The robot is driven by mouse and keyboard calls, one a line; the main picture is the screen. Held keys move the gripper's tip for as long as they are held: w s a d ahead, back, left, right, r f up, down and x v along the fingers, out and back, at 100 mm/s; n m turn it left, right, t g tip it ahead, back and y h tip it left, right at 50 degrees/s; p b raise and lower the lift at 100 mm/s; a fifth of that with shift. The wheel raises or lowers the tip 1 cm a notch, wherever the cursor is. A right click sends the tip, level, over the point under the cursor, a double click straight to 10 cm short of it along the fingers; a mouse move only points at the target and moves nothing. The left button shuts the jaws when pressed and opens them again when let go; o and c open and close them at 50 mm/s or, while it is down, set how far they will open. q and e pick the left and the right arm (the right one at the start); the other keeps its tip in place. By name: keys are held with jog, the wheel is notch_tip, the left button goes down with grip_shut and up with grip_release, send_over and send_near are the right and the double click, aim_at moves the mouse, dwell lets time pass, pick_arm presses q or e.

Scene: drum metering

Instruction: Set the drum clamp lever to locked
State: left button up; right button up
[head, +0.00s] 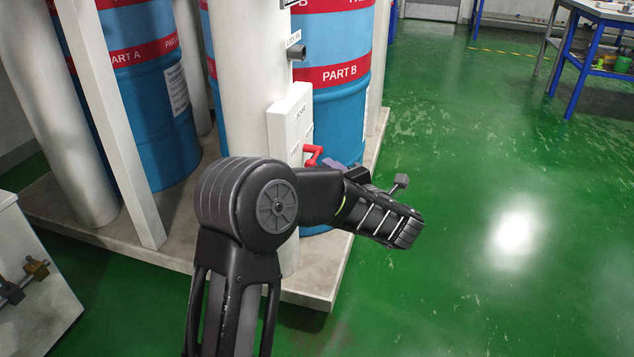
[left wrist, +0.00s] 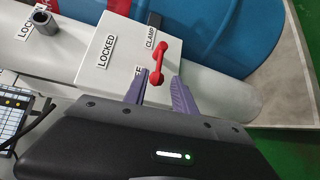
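The red clamp lever (head: 313,154) is on a white box (head: 290,125) fixed to the pale column. In the left wrist view the lever (left wrist: 158,62) slants down to a rounded end near a partly hidden label ending in "EE". A "LOCKED" label (left wrist: 106,50) is on the box to its left, and a "CLAMP" label is above. My left gripper (left wrist: 159,94) is open, its two purple fingers apart on either side of the lever's lower end. I cannot tell whether they touch it. In the head view my arm hides most of this gripper. My right gripper is not in view.
Blue drums with red bands, "PART A" (head: 155,100) and "PART B" (head: 338,95), stand on a pale platform (head: 180,228). A grey pin (head: 297,53) sticks out of the column above the box. Green floor to the right is clear; a blue-legged bench (head: 575,65) stands far right.

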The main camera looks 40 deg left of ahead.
pick_arm(q)
jog(key=shift+r, duration=0.15)
jog(key=shift+a, duration=0.1)
jog(key=b+x, duration=0.2)
jog(key=x, duration=0.5)
jog(key=shift+w+a, duration=0.2)
jog(key=shift+a, duration=0.1)
grip_shut()
